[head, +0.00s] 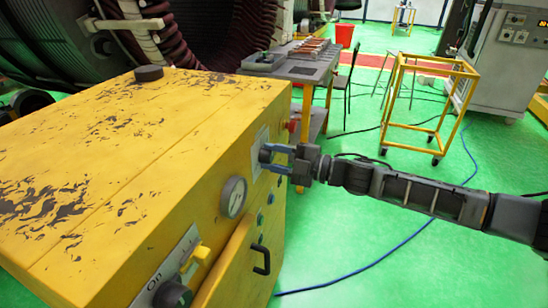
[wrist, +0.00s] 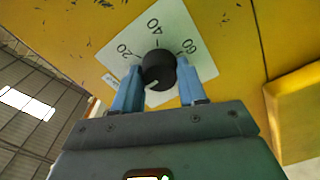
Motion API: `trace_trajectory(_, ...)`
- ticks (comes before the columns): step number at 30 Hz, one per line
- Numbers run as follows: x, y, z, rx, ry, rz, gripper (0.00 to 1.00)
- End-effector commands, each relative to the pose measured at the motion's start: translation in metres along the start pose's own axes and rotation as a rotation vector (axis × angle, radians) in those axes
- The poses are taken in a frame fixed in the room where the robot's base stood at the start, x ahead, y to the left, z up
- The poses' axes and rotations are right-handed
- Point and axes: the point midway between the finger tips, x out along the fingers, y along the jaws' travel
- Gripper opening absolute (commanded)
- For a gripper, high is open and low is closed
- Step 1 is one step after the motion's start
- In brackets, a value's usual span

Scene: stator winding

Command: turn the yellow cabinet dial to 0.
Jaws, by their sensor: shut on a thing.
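The yellow cabinet (head: 150,170) fills the left of the head view. Its black dial (wrist: 158,68) sits on a white scale plate (wrist: 175,32) marked 20, 40 and 60 in the wrist view. A light mark on the dial points toward the lower left of the picture, away from the 40. The 0 is not visible. My gripper (wrist: 160,82) has one blue finger on each side of the dial and is shut on it. In the head view my gripper (head: 270,158) reaches the plate from the right, and the fingers largely hide the dial.
A round gauge (head: 233,197), a black door handle (head: 261,259) and a yellow-handled On switch (head: 196,258) are on the same face. A workbench (head: 300,66) and a yellow frame cart (head: 410,140) stand behind. Green floor beside the cabinet is mostly clear, with a blue cable.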

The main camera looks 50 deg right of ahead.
Motion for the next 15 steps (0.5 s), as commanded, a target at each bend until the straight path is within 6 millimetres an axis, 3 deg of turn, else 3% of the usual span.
trace_trajectory(5, 0.0003, -0.001, -0.001, -0.002, 0.003, -0.002, 0.11)
trace_trajectory(6, 0.0003, -0.001, -0.001, -0.001, 0.003, -0.002, 0.44)
trace_trajectory(13, 0.0002, -0.0006, -0.0005, -0.001, 0.002, -0.001, 0.66)
trace_trajectory(15, 0.0002, -0.0005, -0.0004, 0.0, 0.001, -0.001, 0.67)
